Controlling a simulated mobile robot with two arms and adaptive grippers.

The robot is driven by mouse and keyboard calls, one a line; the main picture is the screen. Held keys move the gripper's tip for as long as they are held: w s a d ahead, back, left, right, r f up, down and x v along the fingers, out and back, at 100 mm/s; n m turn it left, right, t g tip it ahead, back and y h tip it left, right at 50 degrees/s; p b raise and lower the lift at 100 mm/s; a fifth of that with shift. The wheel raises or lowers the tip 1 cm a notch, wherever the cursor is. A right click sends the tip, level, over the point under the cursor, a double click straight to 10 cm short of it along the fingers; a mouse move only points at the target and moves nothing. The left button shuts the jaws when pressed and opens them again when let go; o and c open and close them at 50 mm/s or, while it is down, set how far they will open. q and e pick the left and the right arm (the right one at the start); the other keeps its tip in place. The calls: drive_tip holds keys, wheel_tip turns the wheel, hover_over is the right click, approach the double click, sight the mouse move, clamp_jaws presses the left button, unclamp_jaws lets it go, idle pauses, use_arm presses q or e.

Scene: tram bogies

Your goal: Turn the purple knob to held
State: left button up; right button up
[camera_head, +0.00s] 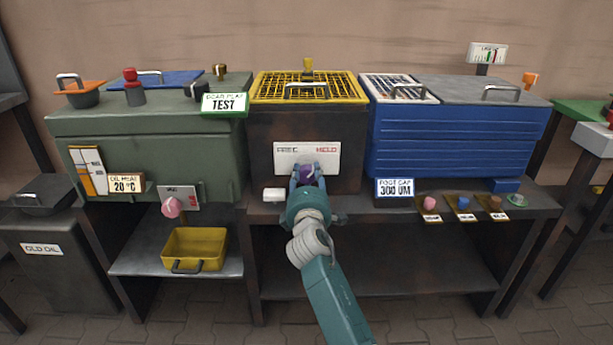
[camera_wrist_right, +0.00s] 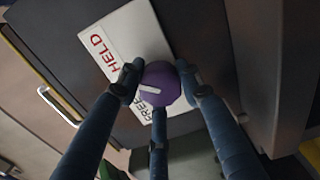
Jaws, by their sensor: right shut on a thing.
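The purple knob (camera_head: 306,174) sits on the lower part of a white label plate (camera_head: 290,152) on the front of the dark middle machine. The plate reads FREE on the left and HELD in red on the right. My right gripper (camera_head: 307,178) is shut on the knob. In the right wrist view the fingers close around the purple knob (camera_wrist_right: 160,84), and its white pointer mark lies by the word FREE. HELD shows on the white plate (camera_wrist_right: 132,45) farther up. My left gripper is not in view.
A yellow grille (camera_head: 335,86) tops the middle machine. A green tank (camera_head: 150,145) with a pink knob (camera_head: 171,206) stands left, a blue ribbed unit (camera_head: 460,140) right. A yellow tray (camera_head: 195,250) sits on the lower left shelf. Small coloured knobs (camera_head: 463,202) line the right ledge.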

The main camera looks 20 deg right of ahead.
drive_tip(key=shift+d+r, duration=0.1)
drive_tip(key=shift+d, duration=0.25)
drive_tip(key=o, duration=1.2)
drive_tip(key=shift+s+d, duration=0.1)
drive_tip(key=shift+d, duration=0.05)
drive_tip(key=shift+c, duration=0.2)
drive_tip(key=shift+a, duration=0.2)
drive_tip(key=shift+s+a, duration=0.15)
drive_tip(key=shift+s, duration=0.05)
drive_tip(key=v, duration=1.1)
drive_tip(key=shift+s, duration=0.25)
